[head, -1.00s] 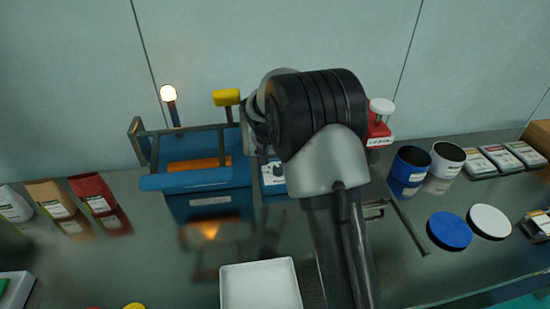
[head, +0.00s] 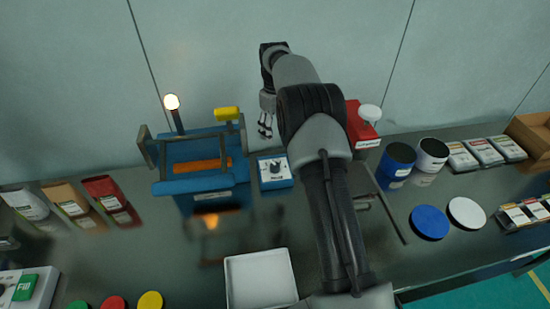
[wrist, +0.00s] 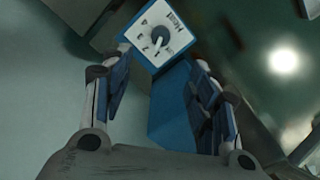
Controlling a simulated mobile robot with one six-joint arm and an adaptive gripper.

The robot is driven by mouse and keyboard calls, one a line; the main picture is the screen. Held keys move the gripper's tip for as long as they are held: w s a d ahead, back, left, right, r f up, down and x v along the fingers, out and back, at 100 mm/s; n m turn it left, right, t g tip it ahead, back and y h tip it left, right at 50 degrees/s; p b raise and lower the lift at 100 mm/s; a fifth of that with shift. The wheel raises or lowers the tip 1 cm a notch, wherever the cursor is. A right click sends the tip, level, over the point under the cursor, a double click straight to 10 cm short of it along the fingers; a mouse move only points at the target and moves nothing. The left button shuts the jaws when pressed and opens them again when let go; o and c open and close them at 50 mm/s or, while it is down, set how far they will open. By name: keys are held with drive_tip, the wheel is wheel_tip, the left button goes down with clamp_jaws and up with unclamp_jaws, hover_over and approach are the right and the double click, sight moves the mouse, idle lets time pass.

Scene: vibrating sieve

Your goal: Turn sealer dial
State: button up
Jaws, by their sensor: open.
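The sealer dial (wrist: 160,42) is a dark round knob on a white numbered face marked "Heat", on top of a small blue box (head: 274,184). The dial also shows in the head view (head: 275,167), right of the blue sealer (head: 203,183). My gripper (head: 265,130) is open and empty above the box, pointing down, apart from the dial. In the wrist view its two fingers (wrist: 155,85) stand either side of the box, with the dial beyond the fingertips. The pointer's exact setting is hard to read.
A lit lamp (head: 172,102) and yellow-topped handle (head: 228,114) stand left of my gripper. A red device with a white knob (head: 369,113) stands right. A white tray (head: 260,280) lies in front. Blue (head: 397,160) and white (head: 432,154) cups stand right.

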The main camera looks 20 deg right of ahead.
sight(275, 165)
wheel_tip(275, 165, down, 17)
drive_tip(key=b, duration=0.4)
drive_tip(key=shift+f, duration=0.15)
drive_tip(key=c, duration=1.1)
